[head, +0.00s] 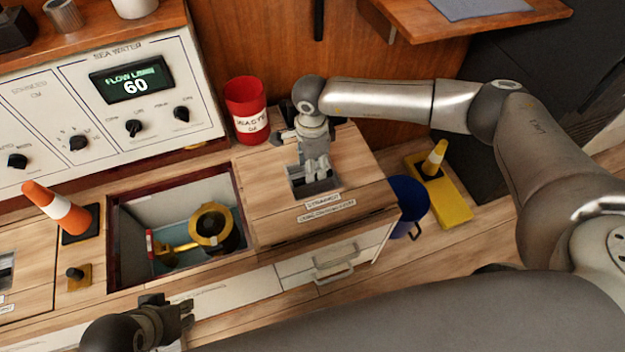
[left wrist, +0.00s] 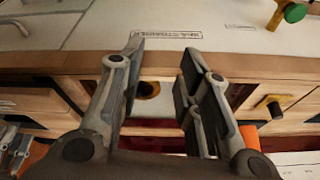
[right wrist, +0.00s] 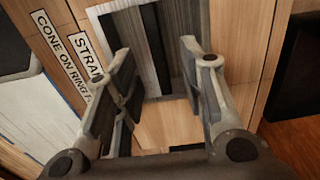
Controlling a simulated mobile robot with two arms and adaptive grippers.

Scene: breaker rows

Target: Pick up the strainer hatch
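The strainer hatch (head: 275,203) is a wooden panel with a recessed grip and printed labels, right of the open well in the head view. Its wood and labels also show in the right wrist view (right wrist: 165,125). My right gripper (head: 316,172) points down over the grey recess. In the right wrist view its fingers (right wrist: 160,62) are apart, with the recess and a dark bar behind them; whether they touch the bar I cannot tell. My left gripper (head: 188,312) is low at the counter's front. Its fingers are apart and empty in the left wrist view (left wrist: 163,52).
The open well (head: 130,205) holds a brass strainer (head: 210,228). A red waste cup (head: 246,105) stands behind the hatch; a blue bucket (head: 410,200) and yellow stand (head: 445,200) are to the right.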

